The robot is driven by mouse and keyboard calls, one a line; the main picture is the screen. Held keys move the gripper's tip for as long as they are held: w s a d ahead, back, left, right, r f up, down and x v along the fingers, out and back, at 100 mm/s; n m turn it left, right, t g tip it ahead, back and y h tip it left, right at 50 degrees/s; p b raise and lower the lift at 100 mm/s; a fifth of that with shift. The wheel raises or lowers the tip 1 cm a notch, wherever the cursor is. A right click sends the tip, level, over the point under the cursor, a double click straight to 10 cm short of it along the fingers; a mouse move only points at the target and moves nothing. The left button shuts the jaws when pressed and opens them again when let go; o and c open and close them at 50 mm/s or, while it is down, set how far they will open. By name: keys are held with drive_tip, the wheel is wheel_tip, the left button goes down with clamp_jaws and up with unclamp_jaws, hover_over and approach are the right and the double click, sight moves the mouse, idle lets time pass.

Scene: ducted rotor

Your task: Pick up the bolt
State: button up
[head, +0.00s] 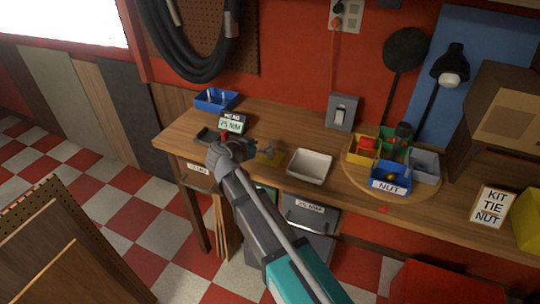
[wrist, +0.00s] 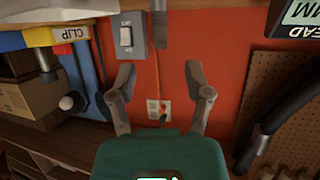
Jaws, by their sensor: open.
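My gripper (head: 222,147) is over the left part of the wooden workbench, close to the small READ display (head: 232,123). In the wrist view my gripper (wrist: 159,74) has its two fingers spread apart with nothing between them. I cannot make out a bolt for certain in either view.
The workbench (head: 325,195) carries a blue bin (head: 216,99) at the back left and a white tray (head: 309,167) in the middle. A blue NUT bin (head: 391,178) is on the round board. A switch box (head: 341,112), black lamp (head: 450,67) and cardboard box (head: 508,108) stand behind.

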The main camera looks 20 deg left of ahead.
sight(271, 141)
drive_tip(key=shift+w+d+f, duration=0.15)
drive_tip(key=shift+w+f, duration=0.05)
drive_tip(key=shift+w, duration=0.3)
drive_tip(key=shift+w, duration=0.1)
drive_tip(key=shift+b+x, duration=1.2)
drive_tip(key=shift+x, duration=1.35)
drive_tip(key=shift+f, duration=0.1)
clamp_jaws()
